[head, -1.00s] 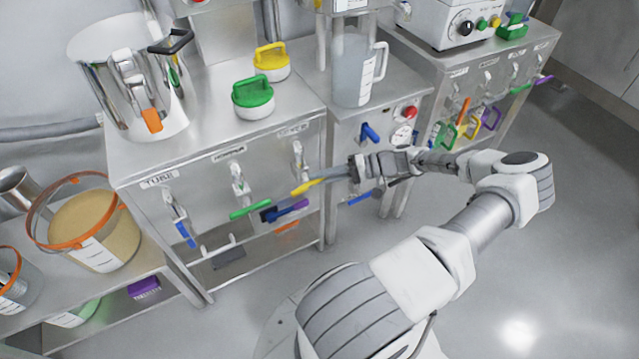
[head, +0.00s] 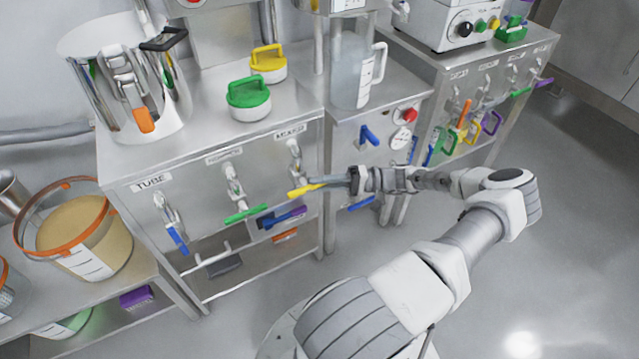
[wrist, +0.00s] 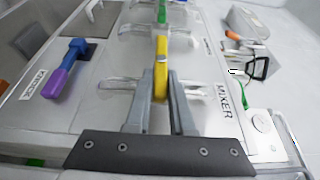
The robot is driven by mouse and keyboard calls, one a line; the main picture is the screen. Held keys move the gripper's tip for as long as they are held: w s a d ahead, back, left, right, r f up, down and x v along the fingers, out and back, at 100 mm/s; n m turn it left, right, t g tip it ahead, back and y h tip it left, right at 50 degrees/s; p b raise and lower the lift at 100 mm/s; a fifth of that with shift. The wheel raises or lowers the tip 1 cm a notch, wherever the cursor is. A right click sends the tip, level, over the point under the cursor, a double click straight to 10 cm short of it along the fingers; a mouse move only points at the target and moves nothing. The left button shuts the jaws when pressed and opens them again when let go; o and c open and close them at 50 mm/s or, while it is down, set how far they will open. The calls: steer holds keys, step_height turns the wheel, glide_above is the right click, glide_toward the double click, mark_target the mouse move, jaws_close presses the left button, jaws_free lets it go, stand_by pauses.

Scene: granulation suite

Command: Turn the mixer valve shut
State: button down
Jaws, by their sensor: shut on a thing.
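The mixer valve has a yellow lever (head: 303,191) on the front panel of the steel bench, below the rightmost label (head: 291,131). In the head view the lever lies nearly level, pointing left. My gripper (head: 345,181) reaches it from the right. In the wrist view the yellow lever (wrist: 161,65) runs between the two grey fingers, and my gripper (wrist: 161,95) is shut on it. The MIXER label (wrist: 224,100) shows to the right of the fingers. The valve body is partly hidden by the lever and fingers in the wrist view.
Left of it are a valve with a green lever (head: 245,214) and the TUBE valve with a blue lever (head: 178,240). A blue and purple handle (head: 281,218) sits just below the yellow lever. A blue lever (head: 370,135) is on the panel to the right.

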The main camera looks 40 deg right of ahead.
steer(key=c, duration=0.8)
jaws_free()
steer(key=shift+w+a, duration=0.1)
steer(key=shift+a, duration=0.2)
steer(key=shift+d, duration=0.1)
steer(key=v, duration=1.7)
steer(key=shift+s, duration=0.2)
steer(key=shift+d, duration=0.15)
